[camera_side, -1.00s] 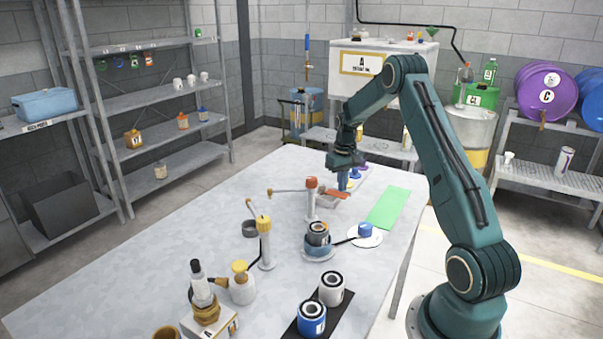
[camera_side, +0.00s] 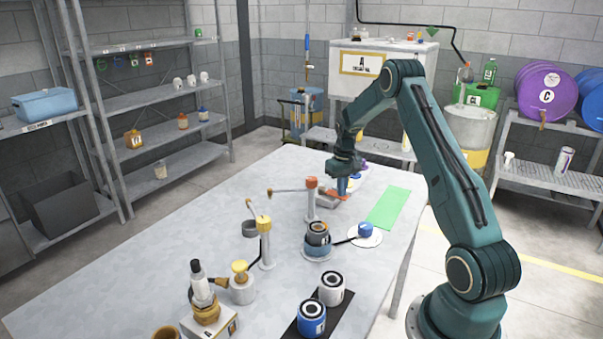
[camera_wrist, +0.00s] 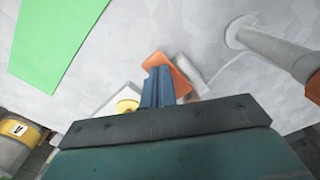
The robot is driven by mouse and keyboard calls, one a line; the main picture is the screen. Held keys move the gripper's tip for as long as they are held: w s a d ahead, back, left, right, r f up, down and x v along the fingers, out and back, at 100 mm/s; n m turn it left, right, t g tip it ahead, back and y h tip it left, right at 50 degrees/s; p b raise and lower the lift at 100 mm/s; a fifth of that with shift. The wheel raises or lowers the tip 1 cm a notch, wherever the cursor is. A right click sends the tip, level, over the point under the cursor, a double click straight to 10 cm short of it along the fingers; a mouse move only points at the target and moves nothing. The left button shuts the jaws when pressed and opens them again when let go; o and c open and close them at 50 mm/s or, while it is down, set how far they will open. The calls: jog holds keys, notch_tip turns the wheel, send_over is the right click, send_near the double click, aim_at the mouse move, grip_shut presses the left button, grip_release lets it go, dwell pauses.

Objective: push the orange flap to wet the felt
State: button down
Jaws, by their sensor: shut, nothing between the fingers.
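The flap also shows in the wrist view (camera_wrist: 172,72), right at my fingertips. My gripper (camera_side: 343,187) points down with its blue fingers closed together and empty. Its tips (camera_wrist: 158,72) are at the flap and appear to touch it; the contact itself is hard to see. The fingers and wrist hide part of the flap. I cannot make out the felt.
The red-topped post (camera_side: 311,200) with a side arm stands close on the left. A green mat (camera_side: 389,208) lies to the right. A yellow ring-shaped piece (camera_wrist: 127,105) is beside the fingers.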

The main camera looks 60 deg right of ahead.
jog(key=shift+f, duration=0.4)
jog(key=shift+r, duration=3.8)
